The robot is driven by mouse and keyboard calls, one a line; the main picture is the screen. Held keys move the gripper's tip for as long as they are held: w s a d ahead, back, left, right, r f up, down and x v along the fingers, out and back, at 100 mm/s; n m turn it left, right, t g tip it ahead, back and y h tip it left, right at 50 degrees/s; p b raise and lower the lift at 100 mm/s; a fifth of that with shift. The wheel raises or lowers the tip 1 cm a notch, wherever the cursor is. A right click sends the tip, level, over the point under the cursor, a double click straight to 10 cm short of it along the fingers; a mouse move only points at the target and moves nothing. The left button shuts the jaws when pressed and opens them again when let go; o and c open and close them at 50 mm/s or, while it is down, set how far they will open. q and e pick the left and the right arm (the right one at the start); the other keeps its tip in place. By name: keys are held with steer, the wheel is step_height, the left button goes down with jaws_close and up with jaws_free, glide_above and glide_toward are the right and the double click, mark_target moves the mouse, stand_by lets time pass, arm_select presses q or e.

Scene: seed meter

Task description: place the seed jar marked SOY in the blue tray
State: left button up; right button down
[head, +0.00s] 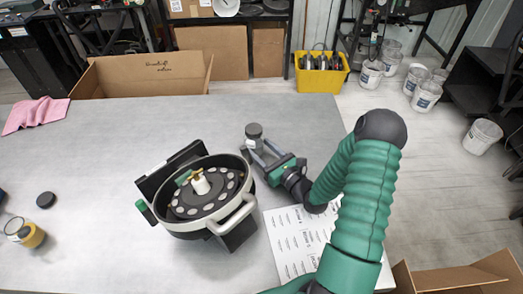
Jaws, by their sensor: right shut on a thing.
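My right gripper (258,150) is shut on a small jar (254,131) with a dark grey lid, beyond the seed meter. The jar looks upright; its lower part is mostly hidden by the fingers and no marking can be read. I cannot tell whether it touches the table. Another jar (30,236), with yellow contents, is at the table's left edge; no SOY mark is readable on it. My left gripper is not in view.
The seed meter (203,195), a round black unit with a pale handle, stands mid-table. A printed sheet (292,240) lies to its right. A dark round lid (46,200) and a pink cloth (36,114) lie at left. The table's back is mostly clear.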

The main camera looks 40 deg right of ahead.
steer(key=c, duration=0.5)
jaws_free()
steer(key=shift+s+r, duration=0.1)
